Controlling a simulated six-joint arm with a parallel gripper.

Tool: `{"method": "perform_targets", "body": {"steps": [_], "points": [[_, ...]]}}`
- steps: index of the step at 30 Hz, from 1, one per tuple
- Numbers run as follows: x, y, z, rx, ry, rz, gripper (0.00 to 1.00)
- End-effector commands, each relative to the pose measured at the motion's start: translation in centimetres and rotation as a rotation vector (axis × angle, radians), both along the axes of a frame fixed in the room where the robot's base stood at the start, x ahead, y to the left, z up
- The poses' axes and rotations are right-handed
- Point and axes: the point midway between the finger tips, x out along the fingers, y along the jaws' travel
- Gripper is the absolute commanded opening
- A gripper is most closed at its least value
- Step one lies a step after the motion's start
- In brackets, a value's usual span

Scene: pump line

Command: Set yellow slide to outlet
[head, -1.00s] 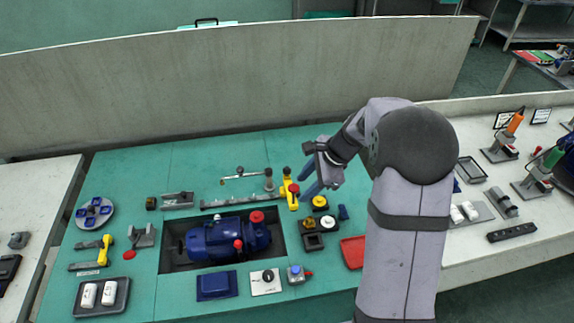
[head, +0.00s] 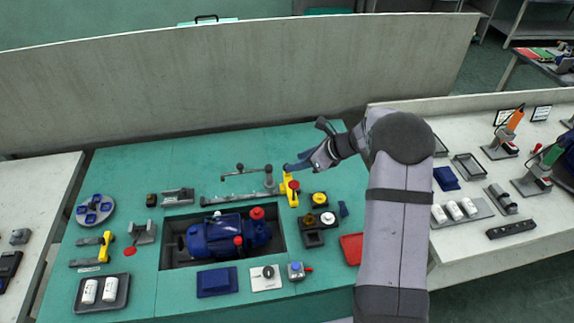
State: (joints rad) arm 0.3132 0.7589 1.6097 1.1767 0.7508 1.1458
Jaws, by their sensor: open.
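A yellow upright piece with a red knob (head: 290,189) stands at the right end of a grey rail (head: 240,198), behind the pump bay. A second yellow piece (head: 104,247) sits on a small grey rail fixture at the left of the green table. I cannot read any outlet mark. My gripper (head: 291,167) is open, its blue fingers pointing left just above and behind the top of the yellow piece with the red knob. I see nothing between the fingers. Whether they touch the piece is too small to tell.
A blue pump (head: 228,236) with red caps lies in the dark bay. Black and yellow button blocks (head: 319,199) and a red tray (head: 351,249) stand to the right. A thin grey lever (head: 245,171) runs left behind the rail. The green surface at the back is clear.

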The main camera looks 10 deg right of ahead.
Motion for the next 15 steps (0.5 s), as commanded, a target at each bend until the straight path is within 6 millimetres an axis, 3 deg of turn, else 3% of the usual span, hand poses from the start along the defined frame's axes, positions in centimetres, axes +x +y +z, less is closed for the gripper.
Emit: {"method": "perform_targets", "body": {"steps": [15], "points": [[2.8, 2.9, -3.9, -0.001, 0.002, 0.004, 0.41]]}}
